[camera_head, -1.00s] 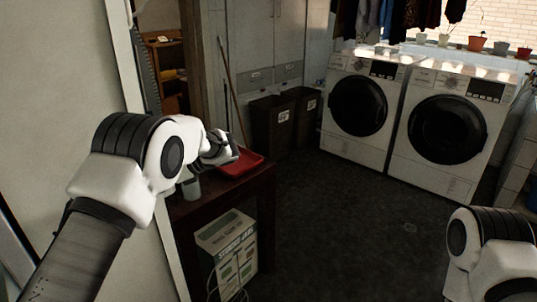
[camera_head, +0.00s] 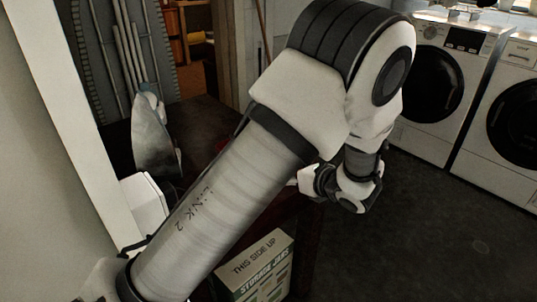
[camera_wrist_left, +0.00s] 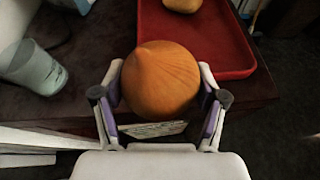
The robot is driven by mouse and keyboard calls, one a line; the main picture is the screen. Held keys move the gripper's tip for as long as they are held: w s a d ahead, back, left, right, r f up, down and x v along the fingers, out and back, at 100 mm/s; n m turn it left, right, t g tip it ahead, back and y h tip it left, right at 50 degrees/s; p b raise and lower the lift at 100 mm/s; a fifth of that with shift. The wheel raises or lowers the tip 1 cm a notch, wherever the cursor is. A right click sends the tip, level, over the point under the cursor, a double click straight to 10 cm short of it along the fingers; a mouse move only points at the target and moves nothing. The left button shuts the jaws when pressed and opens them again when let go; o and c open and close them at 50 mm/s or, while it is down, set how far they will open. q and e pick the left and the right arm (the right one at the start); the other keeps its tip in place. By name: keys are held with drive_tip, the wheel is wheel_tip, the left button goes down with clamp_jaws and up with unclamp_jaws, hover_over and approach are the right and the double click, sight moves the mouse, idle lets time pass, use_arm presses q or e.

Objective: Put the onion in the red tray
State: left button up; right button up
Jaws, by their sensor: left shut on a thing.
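The orange-brown onion (camera_wrist_left: 160,80) is between the two fingers of my left gripper (camera_wrist_left: 160,92), which is shut on it. In the left wrist view the red tray (camera_wrist_left: 205,45) lies behind the onion, which overlaps the tray's near left part in the picture. How high the onion is above the table cannot be told. In the head view my left arm covers most of the tray and the onion is hidden. My right gripper is not in view.
A translucent cup (camera_wrist_left: 35,68) is left of the gripper on the dark table. An iron (camera_head: 152,140) stands on the table. A storage-jars box (camera_head: 260,265) is below. Washing machines (camera_head: 440,80) stand at right.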

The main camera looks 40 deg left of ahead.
use_arm(q)
drive_tip(key=shift+m+t, duration=0.3)
drive_tip(key=shift+t, duration=0.1)
drive_tip(key=s, duration=0.4)
drive_tip(key=shift+s+a+f, duration=0.1)
drive_tip(key=shift+a+f, duration=0.25)
drive_tip(key=w+a, duration=0.3)
drive_tip(key=w+a+f, duration=0.1)
drive_tip(key=w+a, duration=0.2)
drive_tip(key=w, duration=0.1)
drive_tip(key=w+a, duration=0.3)
drive_tip(key=w, duration=0.1)
drive_tip(key=shift+a+f+b, duration=0.25)
drive_tip(key=shift+a+b, duration=0.05)
wheel_tip(320, 180, down, 3)
drive_tip(key=shift+w+a+r+b, duration=0.1)
drive_tip(key=shift+a+b, duration=0.05)
drive_tip(key=shift+b, duration=0.25)
drive_tip(key=shift+w+f, duration=0.1)
drive_tip(key=shift+f, duration=0.3)
